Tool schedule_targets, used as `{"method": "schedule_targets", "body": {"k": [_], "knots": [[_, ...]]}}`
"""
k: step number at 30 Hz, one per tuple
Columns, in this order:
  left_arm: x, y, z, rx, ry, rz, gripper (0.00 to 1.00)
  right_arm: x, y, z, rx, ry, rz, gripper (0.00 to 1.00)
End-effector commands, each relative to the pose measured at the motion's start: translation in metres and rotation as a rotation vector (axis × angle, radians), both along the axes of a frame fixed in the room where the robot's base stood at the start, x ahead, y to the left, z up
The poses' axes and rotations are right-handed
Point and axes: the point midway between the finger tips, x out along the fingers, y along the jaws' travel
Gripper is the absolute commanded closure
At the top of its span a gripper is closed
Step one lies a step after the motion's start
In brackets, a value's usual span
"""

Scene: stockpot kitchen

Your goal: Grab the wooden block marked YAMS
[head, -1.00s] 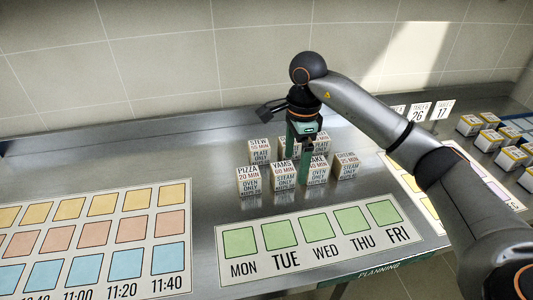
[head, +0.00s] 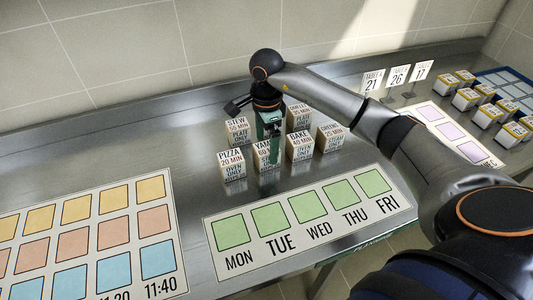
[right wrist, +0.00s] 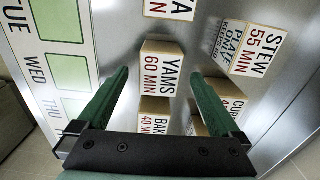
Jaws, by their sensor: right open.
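The YAMS block (head: 261,156) is a small wooden cube with a white label, in the front row between the PIZZA block and the BAKE block. My right gripper (head: 268,146) is open and points down at it; its front green finger covers the right part of the label. In the right wrist view, the YAMS block (right wrist: 161,68) reads "YAMS 60 MIN" and lies in the gap between the two green fingertips, with space on both sides. I cannot tell how far down the fingertips reach beside it. My left gripper is out of view.
The PIZZA block (head: 232,165) stands left and the BAKE block (head: 300,146) right, both close by. The STEW block (head: 238,130) and others stand behind. A weekday board (head: 262,259) lies in front. Card stands (head: 398,76) and more blocks are farther right.

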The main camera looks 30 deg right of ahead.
Motion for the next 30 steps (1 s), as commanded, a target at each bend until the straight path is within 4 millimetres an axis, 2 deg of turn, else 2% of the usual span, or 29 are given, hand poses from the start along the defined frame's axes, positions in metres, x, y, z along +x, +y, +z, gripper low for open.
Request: {"method": "schedule_targets", "body": {"k": [6, 9, 17, 30], "knots": [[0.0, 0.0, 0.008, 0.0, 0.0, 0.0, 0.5, -0.002, 0.001, -0.034, 0.002, 0.005, 0.0, 0.0], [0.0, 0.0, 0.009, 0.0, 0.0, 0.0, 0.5, -0.001, 0.0, -0.042, 0.001, 0.003, 0.001, 0.0], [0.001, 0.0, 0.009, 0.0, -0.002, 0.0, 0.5, -0.001, 0.0, -0.045, 0.0, 0.001, 0.001, 0.0], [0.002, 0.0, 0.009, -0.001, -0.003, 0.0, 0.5, -0.001, 0.0, -0.045, 0.0, 0.001, 0.001, 0.48]]}}
